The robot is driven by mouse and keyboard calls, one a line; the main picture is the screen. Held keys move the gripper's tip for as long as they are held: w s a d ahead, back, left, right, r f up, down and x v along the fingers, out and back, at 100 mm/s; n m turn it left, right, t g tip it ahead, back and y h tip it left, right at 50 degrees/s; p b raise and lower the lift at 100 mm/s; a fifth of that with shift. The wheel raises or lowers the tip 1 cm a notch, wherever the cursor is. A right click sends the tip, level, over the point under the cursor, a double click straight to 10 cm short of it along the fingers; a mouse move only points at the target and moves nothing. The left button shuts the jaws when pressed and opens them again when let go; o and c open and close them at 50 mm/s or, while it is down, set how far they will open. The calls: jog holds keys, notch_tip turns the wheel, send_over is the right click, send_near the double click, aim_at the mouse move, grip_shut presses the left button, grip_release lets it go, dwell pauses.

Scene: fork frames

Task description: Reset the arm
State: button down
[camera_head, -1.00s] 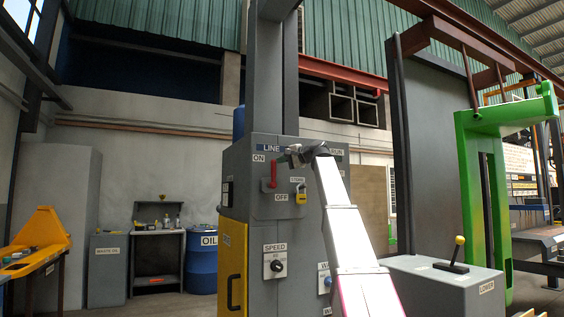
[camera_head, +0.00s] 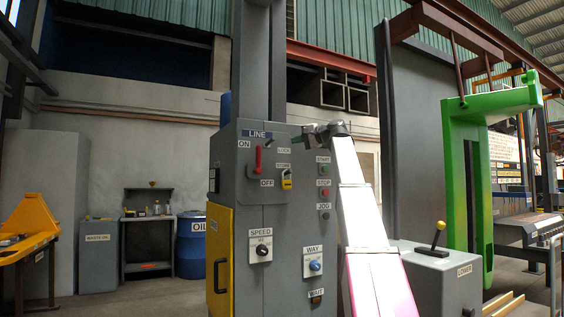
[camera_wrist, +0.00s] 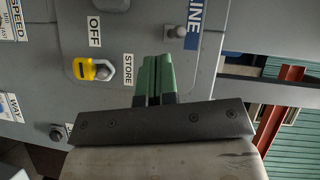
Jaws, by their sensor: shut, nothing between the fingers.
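My arm reaches up from the lower right in the head view, in front of a grey control cabinet (camera_head: 290,225). My gripper (camera_head: 300,141) is at the cabinet's upper part, just right of the red line switch handle (camera_head: 258,158). In the wrist view my gripper (camera_wrist: 156,60) has its green fingers together with nothing between them. A yellow padlock (camera_wrist: 92,70) hangs by the STORE label (camera_wrist: 128,71); it also shows in the head view (camera_head: 287,180). Whether the fingers touch the panel cannot be told.
The cabinet face carries a speed knob (camera_head: 262,251), a blue way knob (camera_head: 313,264) and buttons (camera_head: 324,182). A green frame (camera_head: 466,190) and a lever box (camera_head: 436,280) stand right. An oil drum (camera_head: 193,245) and waste bin (camera_head: 99,262) stand left.

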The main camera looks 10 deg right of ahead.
jog(key=w+a+f+g+h, duration=0.1)
jog(key=w+f+h, duration=0.1)
jog(key=f, duration=1.2)
jog(key=w+a+f+h, duration=0.1)
jog(key=w+f, duration=0.1)
jog(key=f, duration=1.2)
jog(key=s+a+f+g+h, duration=0.1)
jog(key=s+f+g+h, duration=0.1)
jog(key=f, duration=1.1)
jog(key=s+a+f+g+h, duration=0.1)
jog(key=s+f, duration=0.1)
jog(key=f, duration=1.1)
jog(key=s+f+n+g+h, duration=0.2)
jog(key=s+f, duration=0.7)
jog(key=f, duration=0.4)
jog(key=s+a+f+n+g+h, duration=0.1)
jog(key=s+f+g+h, duration=0.1)
jog(key=s+f, duration=0.8)
jog(key=s+f+n+g+h, duration=0.2)
jog(key=s+f, duration=0.8)
jog(key=f, duration=0.6)
jog(key=shift+s+a+n+h, duration=0.25)
jog(key=shift+n+h, duration=0.05)
jog(key=shift+h, duration=0.2)
